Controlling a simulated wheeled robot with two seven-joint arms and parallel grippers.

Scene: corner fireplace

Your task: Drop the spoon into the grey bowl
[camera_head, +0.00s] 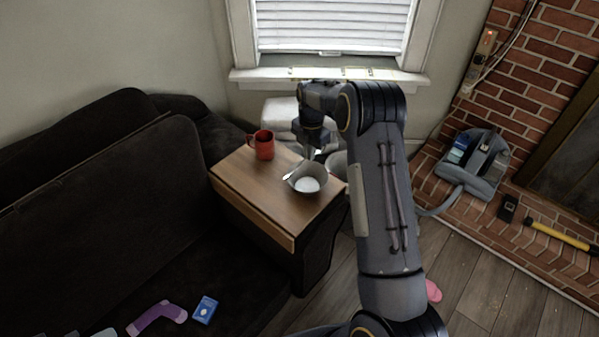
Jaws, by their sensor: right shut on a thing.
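The grey bowl (311,184) stands on the right part of the wooden board on the sofa arm. The spoon (292,172) shows as a thin, light metal shape at the bowl's upper left rim. My right gripper (307,154) points down just above and behind the bowl and is shut on the spoon. My own wrist hides part of the spoon, and I cannot tell whether the spoon touches the bowl. My left gripper is not in view.
A red mug (264,145) stands on the wooden board (247,189) left of the bowl. The dark sofa (100,200) fills the left side. A blue box (205,310) and a purple item (157,317) lie on its seat. A grey caddy (472,165) sits on the brick hearth.

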